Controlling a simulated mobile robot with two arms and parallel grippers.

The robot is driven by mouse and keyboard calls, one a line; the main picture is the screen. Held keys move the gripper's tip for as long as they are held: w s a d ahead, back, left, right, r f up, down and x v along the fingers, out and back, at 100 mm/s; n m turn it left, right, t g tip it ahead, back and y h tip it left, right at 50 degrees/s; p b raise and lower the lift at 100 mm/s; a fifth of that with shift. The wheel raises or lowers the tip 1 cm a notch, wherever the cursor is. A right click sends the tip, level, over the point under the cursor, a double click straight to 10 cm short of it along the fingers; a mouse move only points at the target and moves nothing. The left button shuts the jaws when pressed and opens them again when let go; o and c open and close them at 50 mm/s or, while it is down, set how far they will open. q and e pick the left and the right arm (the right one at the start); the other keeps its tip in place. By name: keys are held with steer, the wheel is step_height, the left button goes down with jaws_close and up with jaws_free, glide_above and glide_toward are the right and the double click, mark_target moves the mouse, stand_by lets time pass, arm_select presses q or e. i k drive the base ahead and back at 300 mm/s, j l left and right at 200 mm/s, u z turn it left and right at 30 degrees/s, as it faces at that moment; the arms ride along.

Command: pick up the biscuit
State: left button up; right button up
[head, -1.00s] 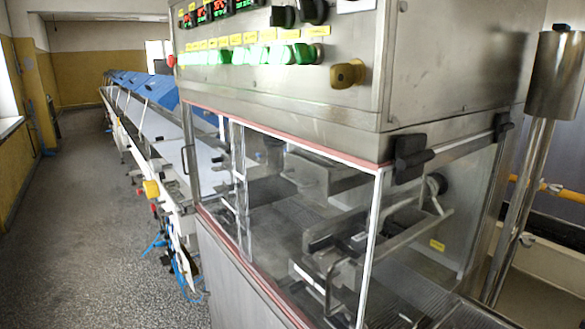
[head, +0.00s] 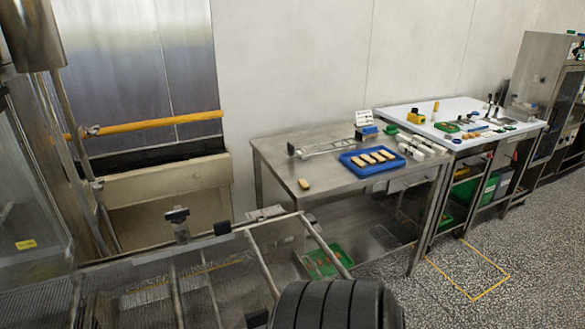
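A single small tan biscuit (head: 304,184) lies on the steel table (head: 275,152), near its front left edge. Several similar tan biscuits (head: 377,157) lie in a row in a blue tray (head: 353,168) on the same table. I cannot tell from the picture which biscuit is meant. Neither of my grippers is in view.
The machine's mesh conveyor (head: 150,297) and its metal rails are in the foreground, left of the table. A yellow pipe (head: 160,125) runs along the back. A white-topped table (head: 470,110) with tools stands right. Speckled floor (head: 510,215) is clear at the right.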

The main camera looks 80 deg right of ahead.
mark_target(303, 184)
steer(key=z, duration=2.5)
steer(key=u, duration=0.25)
steer(key=i+l+u, duration=0.2)
steer(key=u, duration=0.25)
steer(key=i+l+u, duration=0.1)
steer(key=l+u, duration=0.35)
steer(key=i+l+u, duration=0.1)
steer(key=l+u, duration=0.15)
steer(key=u, duration=0.2)
